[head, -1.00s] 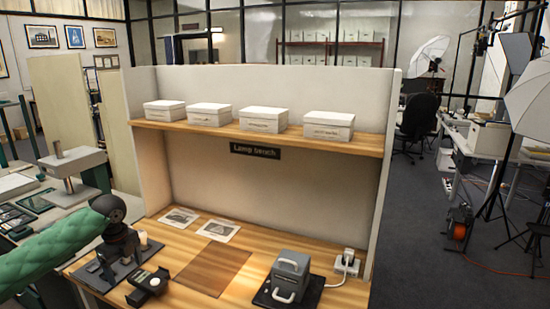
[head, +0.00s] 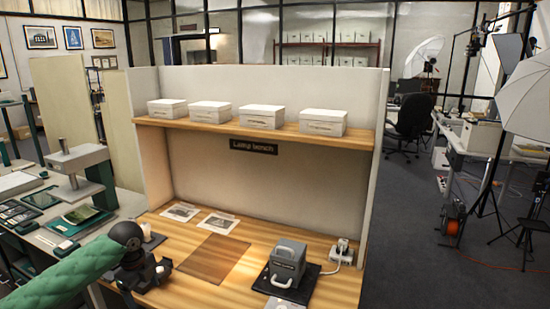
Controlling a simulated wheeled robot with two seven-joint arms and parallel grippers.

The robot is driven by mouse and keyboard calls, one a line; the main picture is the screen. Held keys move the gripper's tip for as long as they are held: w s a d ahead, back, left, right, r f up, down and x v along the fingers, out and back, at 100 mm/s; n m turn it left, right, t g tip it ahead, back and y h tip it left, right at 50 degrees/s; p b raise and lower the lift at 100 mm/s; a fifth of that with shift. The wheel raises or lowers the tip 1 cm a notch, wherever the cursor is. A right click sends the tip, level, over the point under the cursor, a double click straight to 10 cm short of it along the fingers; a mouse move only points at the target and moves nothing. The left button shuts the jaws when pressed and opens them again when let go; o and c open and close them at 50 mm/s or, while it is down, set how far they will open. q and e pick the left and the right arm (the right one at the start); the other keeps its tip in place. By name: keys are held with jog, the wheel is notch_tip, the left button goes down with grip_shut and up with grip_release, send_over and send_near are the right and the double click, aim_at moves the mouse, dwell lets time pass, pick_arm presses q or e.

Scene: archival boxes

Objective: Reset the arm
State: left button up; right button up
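My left arm comes in from the lower left in a green quilted sleeve. My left gripper (head: 135,280) is dark and points down over the bench's left front corner. Its fingers are too dark and small to tell whether it is open or shut. It is beside a small black device (head: 161,270), which it partly hides; I cannot tell whether they touch. My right arm and gripper are not in view.
The wooden bench (head: 330,288) holds a grey handled case (head: 287,264) on a dark mat, two printed sheets (head: 220,223), a brown square (head: 213,262) and a power outlet block (head: 342,250). White boxes (head: 263,116) stand on the shelf above.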

pick_arm(q)
jog(key=s+d+f+n+t+h, duration=0.1)
jog(key=s+d+f+n, duration=0.2)
jog(key=s+d+f, duration=0.5)
jog(key=s+d+f+n+t+h, duration=0.1)
jog(key=s+d+f+n, duration=0.3)
jog(key=s+d+f, duration=0.45)
jog(key=s+n+t+y, duration=0.1)
jog(key=s+n+y, duration=0.1)
jog(key=s+n, duration=1.4)
jog(key=s+d+f+m+g, duration=0.1)
jog(key=s+d+f, duration=0.1)
jog(key=f, duration=1)
jog(key=s+d+f+m+g, duration=0.1)
jog(key=s+d+f+m, duration=0.1)
jog(key=f, duration=1.1)
jog(key=shift+s+d+f+h, duration=0.3)
jog(key=shift+s+d, duration=0.35)
jog(key=shift+d, duration=0.05)
